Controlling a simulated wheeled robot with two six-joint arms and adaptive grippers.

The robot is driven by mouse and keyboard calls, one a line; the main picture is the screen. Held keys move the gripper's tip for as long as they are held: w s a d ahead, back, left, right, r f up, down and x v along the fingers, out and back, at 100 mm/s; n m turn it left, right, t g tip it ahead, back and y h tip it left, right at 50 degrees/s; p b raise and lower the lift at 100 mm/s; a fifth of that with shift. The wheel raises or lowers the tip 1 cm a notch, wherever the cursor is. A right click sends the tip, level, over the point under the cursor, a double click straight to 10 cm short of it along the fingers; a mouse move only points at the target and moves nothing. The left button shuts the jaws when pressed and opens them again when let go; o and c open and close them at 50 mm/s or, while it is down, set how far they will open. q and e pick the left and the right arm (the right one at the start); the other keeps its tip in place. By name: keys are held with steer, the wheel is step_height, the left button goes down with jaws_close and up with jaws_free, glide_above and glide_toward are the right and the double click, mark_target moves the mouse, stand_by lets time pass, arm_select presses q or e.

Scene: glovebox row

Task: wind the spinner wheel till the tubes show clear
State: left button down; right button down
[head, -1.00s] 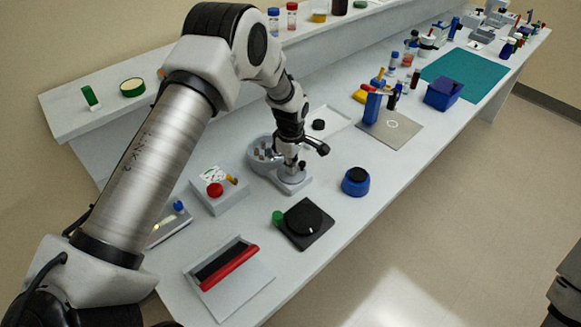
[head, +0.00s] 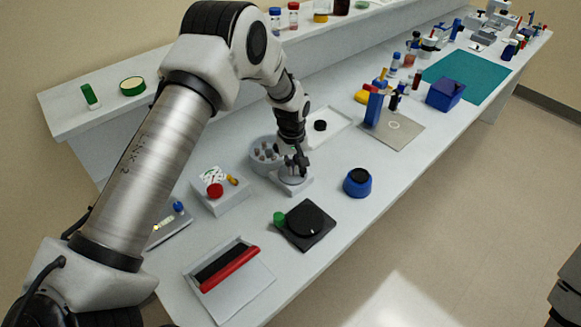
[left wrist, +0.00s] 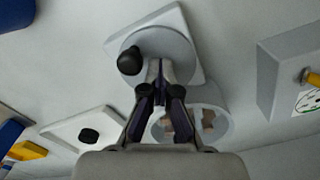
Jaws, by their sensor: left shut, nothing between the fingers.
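The spinner is a pale grey device with a round tube bowl (head: 257,163) and a wheel (head: 291,180) on a square base. In the left wrist view the wheel (left wrist: 178,40) is a grey disc with a black knob (left wrist: 130,62) near its rim. The bowl (left wrist: 228,122) shows there behind my fingers, with brownish tubes (left wrist: 208,118) partly hidden. My left gripper (head: 297,172) is over the wheel, pointing down. In the left wrist view its fingertips (left wrist: 158,66) are together and empty, with the knob beside them. I cannot tell if they touch the wheel. My right gripper is out of view.
A box with a red button (head: 215,190) stands left of the spinner. A black dial plate with a green knob (head: 305,226) and a blue round jar (head: 357,182) are nearer the front edge. A white tray (head: 330,130) lies behind. Some bare bench lies between them.

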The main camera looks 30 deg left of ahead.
arm_select(q)
steer(key=shift+s+d+f+m, duration=0.1)
steer(key=shift+s+f+m, duration=0.1)
steer(key=shift+f+m, duration=0.15)
steer(key=c, duration=1.1)
jaws_free()
steer(key=shift+c, duration=0.2)
steer(key=o, duration=0.3)
steer(key=shift+f, duration=0.15)
steer(key=o, duration=0.6)
steer(key=shift+w+f, duration=0.1)
steer(key=shift+w, duration=0.1)
steer(key=shift+o, duration=1.2)
steer(key=shift+w, duration=0.15)
steer(key=shift+w+d+r, duration=0.1)
steer(key=shift+d+r, duration=0.1)
steer(key=shift+d, duration=0.05)
steer(key=shift+a+r, duration=0.2)
steer(key=shift+a, duration=0.15)
step_height(320, 180, up, 12)
steer(key=shift+d, duration=0.15)
